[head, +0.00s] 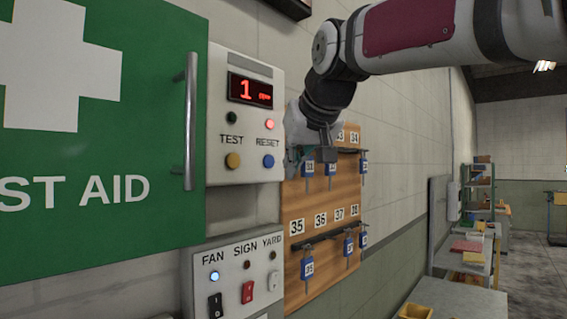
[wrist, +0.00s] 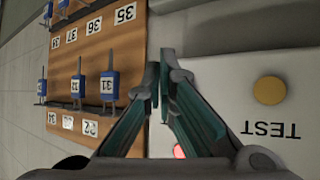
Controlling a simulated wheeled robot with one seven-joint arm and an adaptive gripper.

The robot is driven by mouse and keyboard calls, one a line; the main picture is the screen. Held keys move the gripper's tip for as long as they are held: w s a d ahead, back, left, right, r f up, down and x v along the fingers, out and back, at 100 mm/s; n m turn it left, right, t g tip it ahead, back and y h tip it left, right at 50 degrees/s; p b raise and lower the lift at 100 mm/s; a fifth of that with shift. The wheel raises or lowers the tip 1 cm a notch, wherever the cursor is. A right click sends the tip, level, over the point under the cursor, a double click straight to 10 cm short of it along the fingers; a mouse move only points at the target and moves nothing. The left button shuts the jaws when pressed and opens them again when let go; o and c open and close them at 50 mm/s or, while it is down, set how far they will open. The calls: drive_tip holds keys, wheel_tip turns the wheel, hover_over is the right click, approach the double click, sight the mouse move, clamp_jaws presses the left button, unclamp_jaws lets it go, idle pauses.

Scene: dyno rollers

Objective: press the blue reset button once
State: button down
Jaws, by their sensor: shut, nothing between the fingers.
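The blue reset button (head: 268,160) sits under the word RESET on a white wall panel (head: 221,178), right of the yellow test button (head: 232,160). A red light glows above RESET, and the display reads a red 1. My gripper (head: 294,164) is shut and empty, just right of the blue button in the head view. It is apart from the button in that picture; the depth gap is unclear. In the wrist view the shut fingertips (wrist: 161,78) show beside the panel, with the yellow button (wrist: 270,90) to the right. The blue button is not visible there, apparently behind a finger.
A wooden key board (head: 321,213) with blue-tagged keys hangs right of the panel, close to my gripper. A green first aid cabinet (head: 100,235) with a metal handle (head: 190,120) stands out at left. A switch box (head: 238,270) is below. Free room lies far right.

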drive_tip(key=shift+w+a, duration=0.7)
drive_tip(key=shift+a, duration=0.25)
drive_tip(key=shift+a, duration=0.1)
idle(0.8)
drive_tip(key=shift+w+a+p, duration=0.25)
drive_tip(key=shift+p, duration=0.05)
drive_tip(key=shift+w+a, duration=0.25)
drive_tip(key=shift+a, duration=0.05)
idle(0.7)
idle(0.4)
drive_tip(key=shift+s+d, duration=0.5)
drive_tip(key=shift+d, duration=0.15)
drive_tip(key=s+d, duration=0.1)
drive_tip(key=d, duration=0.1)
drive_tip(key=s+d, duration=0.2)
idle(0.3)
